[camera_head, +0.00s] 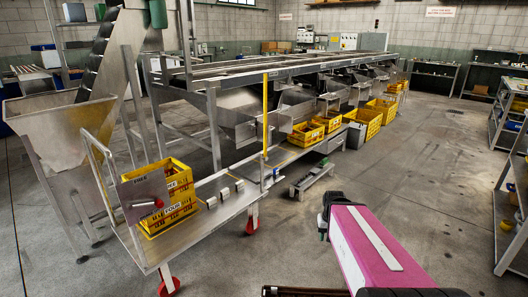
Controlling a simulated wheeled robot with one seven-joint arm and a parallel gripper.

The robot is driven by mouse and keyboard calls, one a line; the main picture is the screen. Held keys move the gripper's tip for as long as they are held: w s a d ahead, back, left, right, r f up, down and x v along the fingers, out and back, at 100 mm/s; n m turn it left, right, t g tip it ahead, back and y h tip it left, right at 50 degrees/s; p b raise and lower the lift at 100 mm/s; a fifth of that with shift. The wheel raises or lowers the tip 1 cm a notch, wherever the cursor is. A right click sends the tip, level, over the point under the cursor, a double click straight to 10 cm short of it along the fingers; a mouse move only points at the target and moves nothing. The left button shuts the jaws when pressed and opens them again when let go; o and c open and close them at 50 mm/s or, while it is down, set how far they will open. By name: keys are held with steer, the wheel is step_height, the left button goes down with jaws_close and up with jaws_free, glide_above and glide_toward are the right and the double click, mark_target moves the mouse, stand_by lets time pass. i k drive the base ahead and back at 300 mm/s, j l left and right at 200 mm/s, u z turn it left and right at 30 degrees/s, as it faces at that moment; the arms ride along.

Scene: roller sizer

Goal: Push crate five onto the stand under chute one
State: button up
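Two yellow crates are stacked on a flat metal cart (205,217) at left. The upper crate (180,172) and the lower crate (172,222) carry dark lettering too small for me to read surely, so I cannot tell which is crate five. A metal plate with a red knob (159,203) partly hides them. The nearest chute (236,112) hangs from the sizer beyond the cart. A low stand (284,153) below the chutes has a bare near end beside the cart's far end. My pink and white arm (378,252) enters at bottom right. No gripper fingers show.
Several yellow crates, such as one (305,134), stand along the sizer. A grey bin (355,136) and a low metal step (312,181) are on the floor. A yellow post (265,115) rises at the cart's far end. Open floor lies right, before shelving (512,205).

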mark_target(306, 134)
steer(key=i+l, duration=0.1)
steer(key=i, duration=0.8)
steer(key=i+u, duration=0.3)
steer(key=u, duration=0.15)
steer(key=i+u, duration=0.25)
steer(key=u, duration=0.2)
steer(key=i+l+u, duration=0.2)
steer(key=u, duration=0.25)
steer(key=i+l+u, duration=0.4)
steer(key=k+j+z, duration=0.1)
steer(key=z, duration=1.75)
